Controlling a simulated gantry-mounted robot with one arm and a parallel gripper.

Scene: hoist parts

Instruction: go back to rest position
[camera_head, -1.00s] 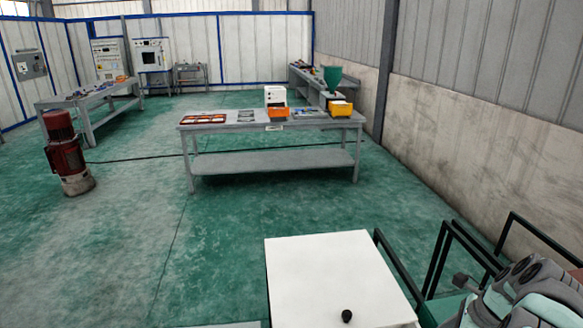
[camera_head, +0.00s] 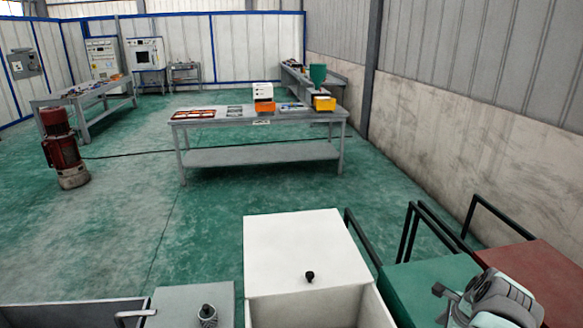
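Part of my grey and teal arm (camera_head: 490,303) shows at the lower right, in front of a green box (camera_head: 408,283) and a dark red box (camera_head: 535,272). No gripper fingers can be made out, so I cannot see whether my gripper is open or holds anything. A white box lid (camera_head: 305,245) with a black knob (camera_head: 310,277) lies in the near middle. Below its front edge, an open part of the white box (camera_head: 255,312) shows; its contents are not visible.
Black handle frames (camera_head: 408,235) rise behind the coloured boxes. A grey workbench (camera_head: 260,155) with trays and orange bins stands farther back. A red motor (camera_head: 62,150) stands left. Green floor between is clear.

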